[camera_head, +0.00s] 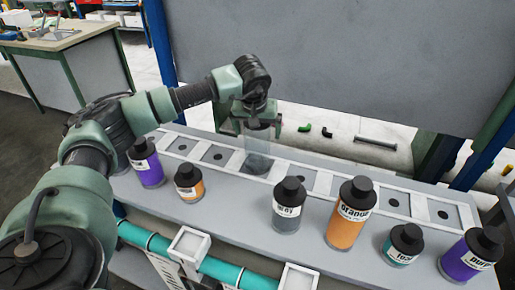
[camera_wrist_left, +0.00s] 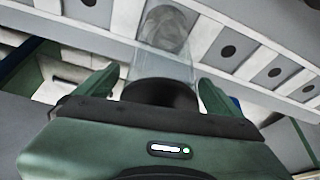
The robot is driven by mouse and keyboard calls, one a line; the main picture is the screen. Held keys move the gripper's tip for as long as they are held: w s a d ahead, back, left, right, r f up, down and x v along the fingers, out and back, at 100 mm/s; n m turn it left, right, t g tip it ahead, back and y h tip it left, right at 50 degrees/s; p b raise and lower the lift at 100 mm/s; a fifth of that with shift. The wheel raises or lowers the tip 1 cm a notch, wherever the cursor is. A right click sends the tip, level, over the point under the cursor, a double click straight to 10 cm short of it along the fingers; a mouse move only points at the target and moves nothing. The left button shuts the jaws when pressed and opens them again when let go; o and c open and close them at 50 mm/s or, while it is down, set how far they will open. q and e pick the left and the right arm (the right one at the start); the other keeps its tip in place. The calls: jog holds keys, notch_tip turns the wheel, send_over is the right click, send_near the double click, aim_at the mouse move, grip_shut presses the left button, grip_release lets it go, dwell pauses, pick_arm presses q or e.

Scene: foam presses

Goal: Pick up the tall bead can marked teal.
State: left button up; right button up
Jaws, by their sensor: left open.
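My left gripper (camera_head: 256,124) is open above the slotted rail, pointing down. A see-through, pale cylinder (camera_head: 258,152) stands below and between its fingers. In the left wrist view the cylinder (camera_wrist_left: 165,62) shows between the two green fingers, with a dark round part at its near end. No label shows on it, and I cannot tell whether the fingers touch it. A short can with teal body and black cap (camera_head: 404,244), label partly readable as teal, stands at the front right, well away from the gripper. No tall can with a teal label is seen. My right gripper is not in view.
Purple (camera_head: 146,165), small orange (camera_head: 188,182), grey (camera_head: 288,205), tall orange (camera_head: 350,215) and tall purple (camera_head: 470,257) cans stand along the grey bench. The white rail (camera_head: 230,145) with dark-holed slots runs behind them. A large grey panel (camera_head: 340,55) rises behind the bench.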

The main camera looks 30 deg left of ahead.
pick_arm(q)
jog(key=c, duration=1.9)
jog(key=shift+r, duration=0.1)
grip_shut()
